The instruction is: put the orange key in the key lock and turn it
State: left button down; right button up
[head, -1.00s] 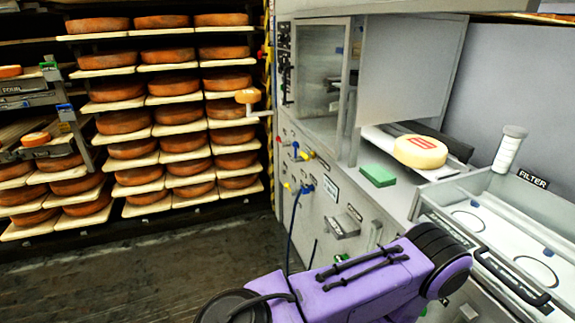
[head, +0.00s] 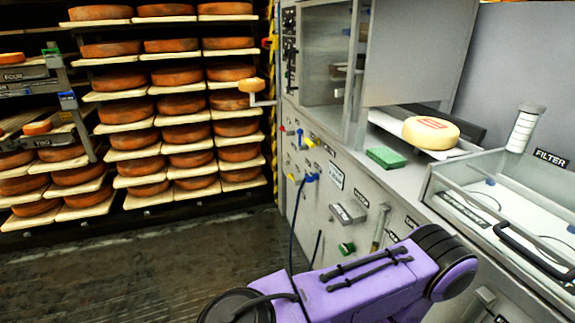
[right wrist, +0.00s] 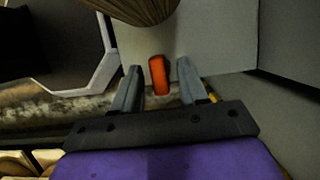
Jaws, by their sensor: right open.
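An orange, upright, bar-like piece (right wrist: 158,75), which looks like the orange key, shows in the right wrist view. My right gripper (right wrist: 159,90) is open, with one grey finger on each side of the orange piece and gaps between. Whether the piece is held by anything behind it is hard to tell. In the head view my purple arm (head: 375,280) crosses the bottom, and its gripper is hidden there. I cannot make out the key lock for certain in either view. My left gripper is not in view.
A grey control cabinet (head: 332,205) with coloured knobs and a blue cable stands right of centre. On its counter lie a green sponge (head: 386,157) and a pale cheese (head: 430,132), beside a clear-walled tray (head: 470,185). Shelves of cheese wheels stand left. The floor (head: 150,270) is clear.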

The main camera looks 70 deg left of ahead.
grip_shut()
jog(key=shift+r, duration=0.15)
jog(key=shift+r+p, duration=1.95)
jog(key=shift+r, duration=0.15)
